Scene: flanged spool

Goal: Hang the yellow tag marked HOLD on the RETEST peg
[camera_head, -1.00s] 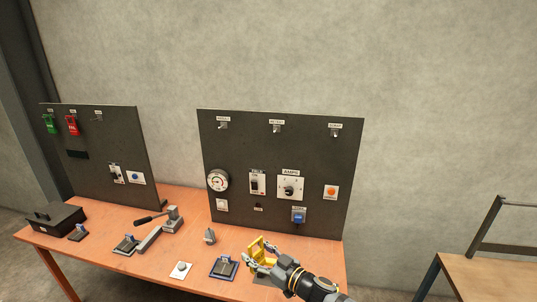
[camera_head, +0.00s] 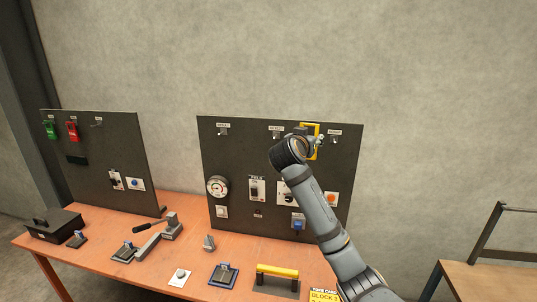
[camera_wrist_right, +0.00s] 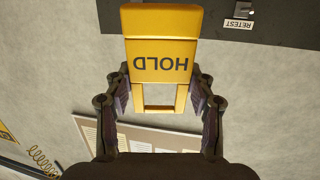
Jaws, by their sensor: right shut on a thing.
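The yellow tag (camera_wrist_right: 162,58) reads HOLD, upside down in the right wrist view, with an open frame at its lower end. In the head view the tag (camera_head: 311,128) is in front of the right board's upper part, between the middle and right pegs. My right gripper (camera_wrist_right: 161,92) is shut on its sides; in the head view the gripper (camera_head: 317,143) is partly hidden by its arm. The RETEST peg (camera_wrist_right: 243,9) is at the wrist view's upper right, apart from the tag. It is the middle peg (camera_head: 276,135) in the head view. My left gripper is not in view.
A left peg (camera_head: 223,131) and a right peg (camera_head: 334,140) flank RETEST. Below are a gauge (camera_head: 217,187) and switches. The orange bench (camera_head: 190,262) carries a yellow bar (camera_head: 277,271), a lever and small blocks. The left board (camera_head: 95,160) holds green and red tags.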

